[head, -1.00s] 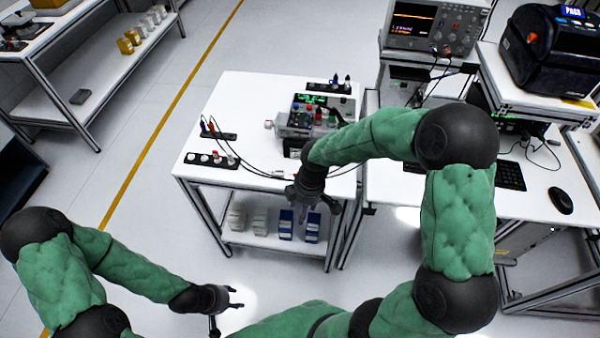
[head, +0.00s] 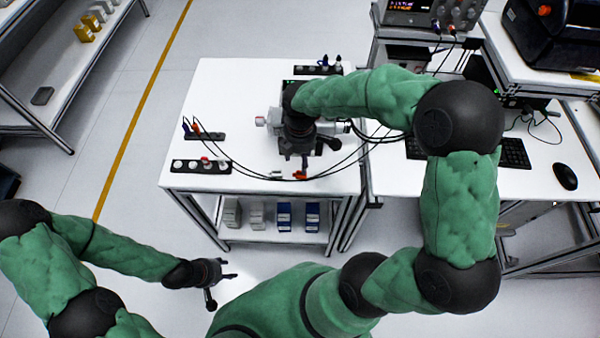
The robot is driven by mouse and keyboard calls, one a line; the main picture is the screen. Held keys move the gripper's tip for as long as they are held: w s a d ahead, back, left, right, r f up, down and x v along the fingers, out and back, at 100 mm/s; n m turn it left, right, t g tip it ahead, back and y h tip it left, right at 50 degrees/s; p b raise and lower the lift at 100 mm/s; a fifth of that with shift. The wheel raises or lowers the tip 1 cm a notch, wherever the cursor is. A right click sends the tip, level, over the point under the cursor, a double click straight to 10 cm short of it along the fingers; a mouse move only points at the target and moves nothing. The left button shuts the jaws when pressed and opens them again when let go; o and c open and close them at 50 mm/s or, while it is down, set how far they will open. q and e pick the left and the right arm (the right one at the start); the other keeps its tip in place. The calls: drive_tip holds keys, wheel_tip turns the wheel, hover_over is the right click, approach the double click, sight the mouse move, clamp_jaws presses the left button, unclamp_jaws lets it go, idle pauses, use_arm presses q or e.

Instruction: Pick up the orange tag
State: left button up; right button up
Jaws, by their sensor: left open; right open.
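A small orange piece (head: 300,175), which looks like the orange tag, shows on the white table near its front edge, beside a black cable. My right gripper (head: 304,163) is open and sits over the table just behind this piece in the picture. Whether its fingers touch the piece or the cable, I cannot tell. My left gripper (head: 226,276) is open and empty, low in front of the table and well apart from the tag.
A grey device (head: 273,121) on the table is largely hidden by my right arm. Black strips with connectors (head: 201,166) lie at left, and loose cables (head: 239,172) arc across the table. White boxes and blue boxes (head: 284,215) stand on the lower shelf. The table's left rear is clear.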

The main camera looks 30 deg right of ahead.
sight(301, 174)
wheel_tip(301, 174, down, 3)
drive_tip(key=shift+r+b, duration=0.1)
drive_tip(key=shift+b, duration=0.2)
drive_tip(key=f, duration=0.2)
drive_tip(key=f+b, duration=0.1)
drive_tip(key=f, duration=0.1)
drive_tip(key=shift+s+d+b, duration=0.15)
drive_tip(key=shift+s+b, duration=0.05)
drive_tip(key=shift+b, duration=0.1)
drive_tip(key=shift+f, duration=0.55)
drive_tip(key=c, duration=0.9)
